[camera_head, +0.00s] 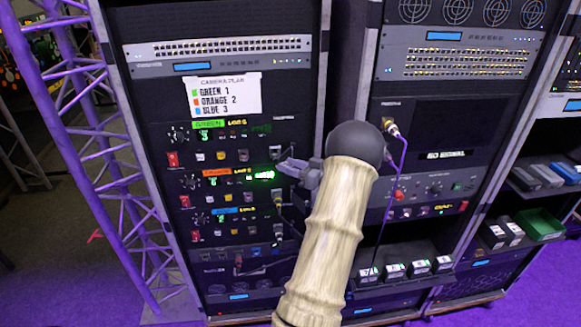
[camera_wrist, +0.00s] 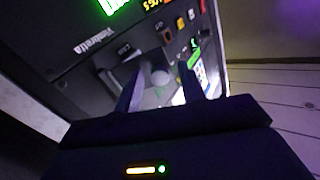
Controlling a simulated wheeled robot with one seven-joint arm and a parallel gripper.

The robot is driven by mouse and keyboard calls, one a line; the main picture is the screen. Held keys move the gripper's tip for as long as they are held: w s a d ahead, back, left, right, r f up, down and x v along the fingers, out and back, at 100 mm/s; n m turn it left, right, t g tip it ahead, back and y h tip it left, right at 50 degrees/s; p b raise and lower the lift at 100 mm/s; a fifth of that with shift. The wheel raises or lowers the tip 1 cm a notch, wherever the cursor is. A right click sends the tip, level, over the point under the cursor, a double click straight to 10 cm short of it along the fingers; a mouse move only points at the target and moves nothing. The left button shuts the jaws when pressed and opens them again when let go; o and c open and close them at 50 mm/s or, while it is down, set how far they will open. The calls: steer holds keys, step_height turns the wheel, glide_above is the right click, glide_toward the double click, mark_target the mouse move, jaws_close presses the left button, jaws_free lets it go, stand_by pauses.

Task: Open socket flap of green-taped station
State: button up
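The green-taped station is the upper of three similar rows on the left rack; its green tape (camera_head: 208,124) shows in the head view. My gripper (camera_head: 282,167) is at the right side of the rack, around the height between the green and orange rows. In the wrist view its two fingers (camera_wrist: 161,78) stand apart at a dark panel. The flap's state is too small to tell.
The orange-taped row (camera_head: 217,173) and blue-taped row (camera_head: 226,211) lie below. A purple cable (camera_head: 393,190) hangs on the right rack. A purple truss (camera_head: 100,160) stands left. My forearm hides part of the gap between the racks.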

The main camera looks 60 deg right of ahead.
steer(key=shift+s+f, duration=0.1)
steer(key=shift+s, duration=0.05)
steer(key=s+d+b, duration=0.2)
steer(key=s+b, duration=0.3)
steer(key=s, duration=1.2)
